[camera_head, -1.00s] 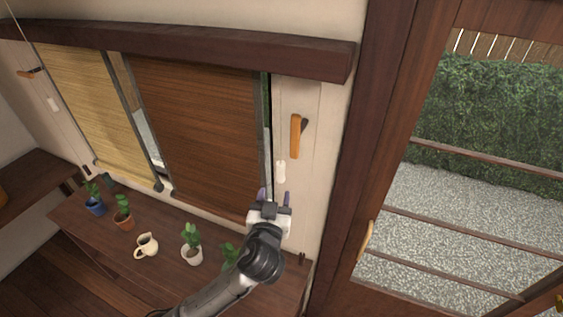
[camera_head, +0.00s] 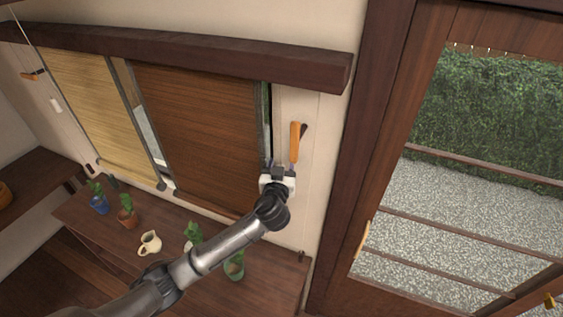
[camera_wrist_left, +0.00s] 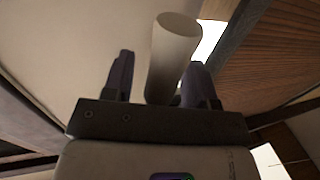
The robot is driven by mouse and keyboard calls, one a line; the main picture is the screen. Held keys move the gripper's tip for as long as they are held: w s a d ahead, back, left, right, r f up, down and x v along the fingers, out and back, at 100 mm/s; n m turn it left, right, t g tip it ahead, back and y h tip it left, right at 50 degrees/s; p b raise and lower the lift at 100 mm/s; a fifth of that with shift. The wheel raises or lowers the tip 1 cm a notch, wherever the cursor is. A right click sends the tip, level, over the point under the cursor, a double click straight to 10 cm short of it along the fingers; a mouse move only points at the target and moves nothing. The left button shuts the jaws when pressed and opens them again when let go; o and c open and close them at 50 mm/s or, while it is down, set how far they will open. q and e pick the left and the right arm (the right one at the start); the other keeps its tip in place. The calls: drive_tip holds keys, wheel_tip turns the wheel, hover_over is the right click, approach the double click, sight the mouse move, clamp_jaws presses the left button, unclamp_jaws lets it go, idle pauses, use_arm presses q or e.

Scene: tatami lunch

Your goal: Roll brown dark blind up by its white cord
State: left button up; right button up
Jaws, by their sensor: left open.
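The dark brown blind (camera_head: 200,125) hangs lowered over the window in the head view. My left gripper (camera_head: 279,172) is at the wall by the blind's right edge, below an orange wall piece (camera_head: 295,142). In the left wrist view a white cylindrical cord pull (camera_wrist_left: 172,55) stands between the fingers of the left gripper (camera_wrist_left: 158,82). The fingers are open on either side of it; I cannot tell whether one touches it. In the head view the gripper hides the pull. The right gripper is not in view.
A light tan blind (camera_head: 100,105) hangs to the left, with its own white pull (camera_head: 56,105). A wooden table (camera_head: 95,235) below holds potted plants, including one in a blue pot (camera_head: 99,205), and a cream jug (camera_head: 149,243). A thick wooden beam (camera_head: 200,58) runs above the blinds.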

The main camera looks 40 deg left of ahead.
use_arm(q)
drive_tip(key=shift+w+a, duration=0.25)
drive_tip(key=shift+w, duration=0.1)
drive_tip(key=shift+c, duration=0.3)
clamp_jaws()
